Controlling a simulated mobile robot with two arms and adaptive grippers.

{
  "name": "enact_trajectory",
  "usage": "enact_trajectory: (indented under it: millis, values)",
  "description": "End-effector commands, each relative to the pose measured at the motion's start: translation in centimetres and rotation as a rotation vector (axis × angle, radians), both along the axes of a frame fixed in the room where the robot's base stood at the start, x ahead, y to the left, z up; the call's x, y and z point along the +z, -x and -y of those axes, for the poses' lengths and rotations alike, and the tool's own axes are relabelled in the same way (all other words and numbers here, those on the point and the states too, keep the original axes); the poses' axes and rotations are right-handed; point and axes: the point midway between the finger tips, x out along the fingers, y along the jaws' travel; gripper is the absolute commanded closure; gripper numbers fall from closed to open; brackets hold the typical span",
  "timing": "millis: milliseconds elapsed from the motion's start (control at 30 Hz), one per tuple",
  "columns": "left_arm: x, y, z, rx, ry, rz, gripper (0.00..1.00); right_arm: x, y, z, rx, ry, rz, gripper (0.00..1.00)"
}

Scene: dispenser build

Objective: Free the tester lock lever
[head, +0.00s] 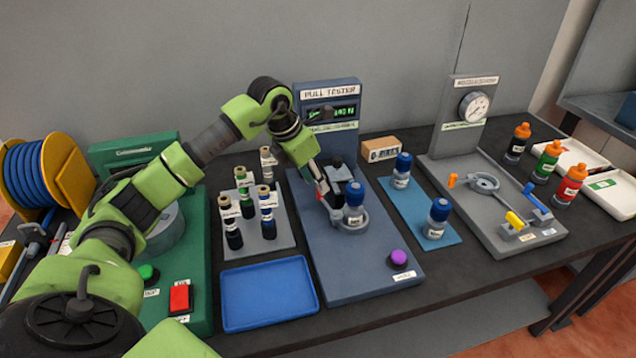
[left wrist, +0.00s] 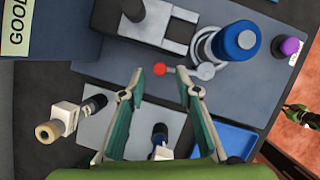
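The pull tester (head: 375,275) is a grey-blue base with a display post at its back. Its lock lever (head: 321,195) has a red knob and sits left of the ring that holds a blue-capped bottle (head: 353,197). In the left wrist view the lever's red knob (left wrist: 160,69) lies just ahead of the fingertips, between their lines, and its arm runs right to a grey pivot (left wrist: 205,71) by the blue cap (left wrist: 236,41). My left gripper (left wrist: 161,78) is open and empty, pointing down at the knob; contact cannot be told. My right gripper does not show clearly.
A rack of small vials (head: 268,235) and a blue tray (head: 268,312) lie left of the tester. A purple button (head: 398,258) is at its front. A blue mat (head: 408,228) with two bottles is to the right. A green-black piece (left wrist: 300,122) at the wrist view's edge is unclear.

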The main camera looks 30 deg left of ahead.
Motion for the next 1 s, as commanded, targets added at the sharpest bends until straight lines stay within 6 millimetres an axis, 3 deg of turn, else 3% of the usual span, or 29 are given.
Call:
enact_trajectory:
  millis: [200, 533, 567, 667, 1000]
  values:
    - [-2.1, -0.9, 0.4, 0.0, 0.002, 0.0, 0.7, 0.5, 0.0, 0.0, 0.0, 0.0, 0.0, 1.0]
    - [-2.5, -1.0, 0.4, 0.0, 0.001, 0.001, 0.7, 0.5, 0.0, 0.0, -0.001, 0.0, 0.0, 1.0]
    - [-2.5, -1.0, 0.4, 0.0, 0.001, 0.001, 0.72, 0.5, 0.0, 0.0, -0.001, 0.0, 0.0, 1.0]
    - [-2.5, -1.0, 0.4, 0.0, 0.001, 0.001, 0.98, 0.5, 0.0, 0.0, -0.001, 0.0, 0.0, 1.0]
    - [-2.5, -1.3, 0.9, 0.005, 0.001, 0.002, 1.0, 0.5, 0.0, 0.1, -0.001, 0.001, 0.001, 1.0]
